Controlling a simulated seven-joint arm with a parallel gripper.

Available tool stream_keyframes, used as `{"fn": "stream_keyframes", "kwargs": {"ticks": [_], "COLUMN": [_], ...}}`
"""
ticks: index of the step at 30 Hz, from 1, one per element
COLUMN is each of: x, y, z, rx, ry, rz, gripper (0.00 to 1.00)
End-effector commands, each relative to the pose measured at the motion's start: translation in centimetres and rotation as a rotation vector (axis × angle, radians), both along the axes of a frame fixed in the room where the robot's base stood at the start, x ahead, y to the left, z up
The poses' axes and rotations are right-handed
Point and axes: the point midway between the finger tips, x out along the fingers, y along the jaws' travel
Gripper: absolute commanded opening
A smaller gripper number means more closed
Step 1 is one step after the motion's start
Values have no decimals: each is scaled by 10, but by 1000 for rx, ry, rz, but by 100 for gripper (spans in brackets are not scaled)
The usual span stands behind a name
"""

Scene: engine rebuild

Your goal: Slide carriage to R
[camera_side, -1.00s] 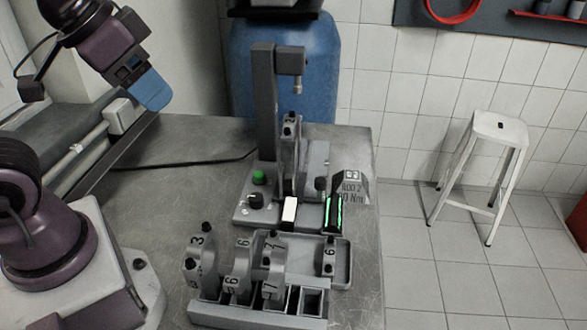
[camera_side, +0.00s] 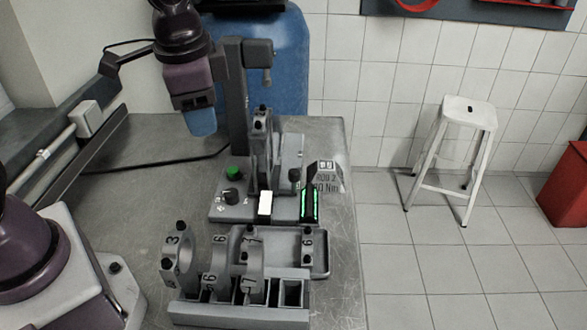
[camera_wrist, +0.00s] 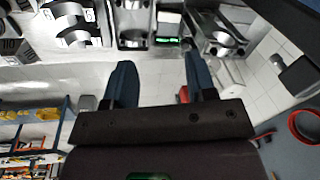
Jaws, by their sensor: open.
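The torque station (camera_side: 236,100) is a grey column with an overhanging head and a spindle, on a grey base. A connecting rod marked 2 (camera_side: 260,140) stands upright under the spindle, in front of a grey block (camera_side: 290,152); I cannot tell which part is the carriage. A dark knob (camera_side: 294,175) sits at the right of the base. My gripper (camera_side: 201,122) is high, left of the column, with blue fingers pointing down and apart from the station. In the wrist view my gripper (camera_wrist: 160,80) is open and empty, with metal parts at the top edge.
A green button (camera_side: 233,173), a dial (camera_side: 231,196), a white lit panel (camera_side: 265,203) and a green-lit display (camera_side: 309,205) are on the base's front. The table left of the station is mostly clear.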

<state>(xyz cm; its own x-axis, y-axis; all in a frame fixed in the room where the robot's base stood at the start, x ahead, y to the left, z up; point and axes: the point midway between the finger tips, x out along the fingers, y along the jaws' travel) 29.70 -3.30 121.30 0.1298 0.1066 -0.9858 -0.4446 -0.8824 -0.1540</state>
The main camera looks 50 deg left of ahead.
Motion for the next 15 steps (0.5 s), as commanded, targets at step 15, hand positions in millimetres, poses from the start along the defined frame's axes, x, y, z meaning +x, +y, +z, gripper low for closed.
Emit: {"fn": "stream_keyframes", "kwargs": {"ticks": [15], "x": [140], "y": [-50], "z": [-110], "rx": [325], "ry": [297], "rz": [-1126], "gripper": [51]}}
